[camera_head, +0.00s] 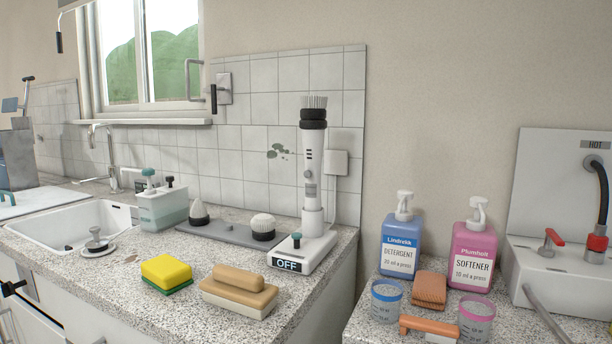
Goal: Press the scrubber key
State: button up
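The electric scrubber (312,165) stands upright on a white base (308,250) at the right end of the sink counter. It has a white body, a dark collar and a brush head on top. A sign on the base's front reads OFF (287,265). A small grey button (311,190) also shows on the body's front. I cannot tell from the label which one is the scrubber key. My gripper is not in view.
A yellow-green sponge (167,273) and a wooden brush (238,291) lie before the base. A grey tray (225,233) with brush heads sits left of it. Detergent (400,247) and softener (472,254) bottles stand right, across a gap between counters. The air above the base's front looks clear.

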aim_at(312, 131)
jog(key=l+u, duration=0.75)
jog(key=u, duration=0.2)
jog(key=i, duration=0.05)
